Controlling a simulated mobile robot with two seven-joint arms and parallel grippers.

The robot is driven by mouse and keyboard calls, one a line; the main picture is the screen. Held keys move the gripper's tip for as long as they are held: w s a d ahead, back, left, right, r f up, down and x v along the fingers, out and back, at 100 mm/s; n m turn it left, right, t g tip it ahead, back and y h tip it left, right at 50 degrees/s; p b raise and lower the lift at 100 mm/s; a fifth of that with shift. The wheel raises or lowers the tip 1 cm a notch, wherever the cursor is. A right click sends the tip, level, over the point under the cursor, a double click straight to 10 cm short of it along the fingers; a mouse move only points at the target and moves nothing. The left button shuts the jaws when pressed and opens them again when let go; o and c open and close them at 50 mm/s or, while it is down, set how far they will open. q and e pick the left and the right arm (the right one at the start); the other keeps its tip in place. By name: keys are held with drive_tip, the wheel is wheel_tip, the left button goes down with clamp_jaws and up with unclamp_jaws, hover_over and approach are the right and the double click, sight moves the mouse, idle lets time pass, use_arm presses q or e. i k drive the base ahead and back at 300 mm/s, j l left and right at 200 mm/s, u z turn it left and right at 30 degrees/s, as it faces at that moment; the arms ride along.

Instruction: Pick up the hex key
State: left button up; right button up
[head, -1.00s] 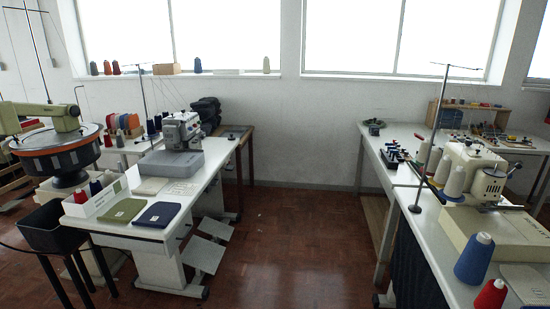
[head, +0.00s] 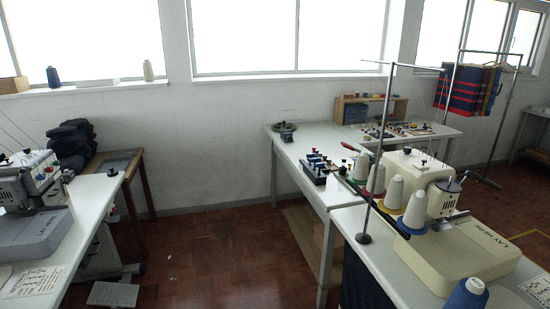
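I cannot make out a hex key in the head view. Small tools and parts lie on the far right table (head: 300,146), too small to tell apart. A dark block with blue and red pieces (head: 318,167) stands there, with long thin tools (head: 352,184) beside it. More small items lie on the back table (head: 440,131) by a wooden box shelf (head: 370,108). Neither of my grippers is in view.
A cream sewing machine (head: 455,255) with several thread cones stands on the near right table. A grey machine (head: 35,235) is on the left table. Red-brown floor (head: 205,250) lies clear between them. A garment rack (head: 470,85) stands at the back right.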

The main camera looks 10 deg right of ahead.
sight(313, 160)
drive_tip(key=i+j+z, duration=0.1)
drive_tip(key=i+z, duration=0.35)
drive_tip(key=i+j+z, duration=0.2)
drive_tip(key=z, duration=0.25)
drive_tip(key=i+j+z, duration=0.7)
drive_tip(key=j+z, duration=0.2)
drive_tip(key=i+j+z, duration=0.2)
drive_tip(key=j, duration=0.15)
drive_tip(key=i+j+z, duration=0.15)
drive_tip(key=j, duration=0.2)
